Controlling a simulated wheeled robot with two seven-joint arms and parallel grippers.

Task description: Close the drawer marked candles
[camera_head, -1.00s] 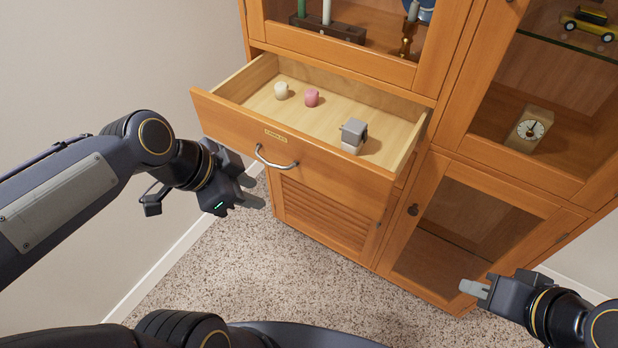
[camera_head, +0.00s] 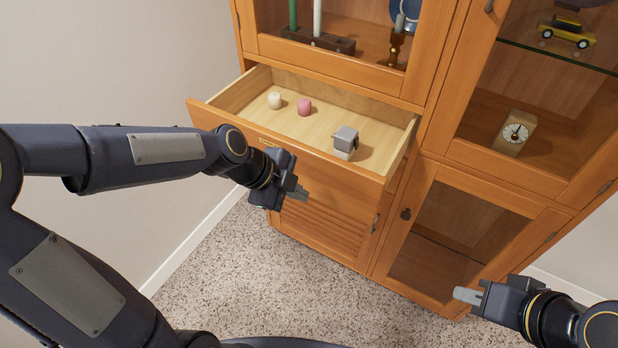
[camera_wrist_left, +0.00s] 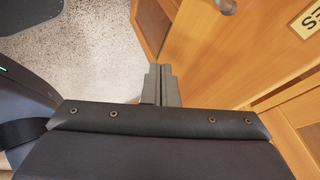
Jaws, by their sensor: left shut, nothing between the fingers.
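The wooden drawer (camera_head: 345,180) stands pulled out of the cabinet, with its inside showing. A small label is partly visible on its front behind my left arm; in the left wrist view the label (camera_wrist_left: 308,18) shows only its last letters. My left gripper (camera_head: 300,193) is shut and empty in front of the drawer front; its fingers also show in the left wrist view (camera_wrist_left: 161,84). The drawer's metal handle (camera_wrist_left: 226,5) is at the top edge there, apart from the fingers, and is hidden in the head view. My right gripper (camera_head: 468,295) is low at the right, its jaw state unclear.
The speckled carpet (camera_head: 270,290) in front is clear.

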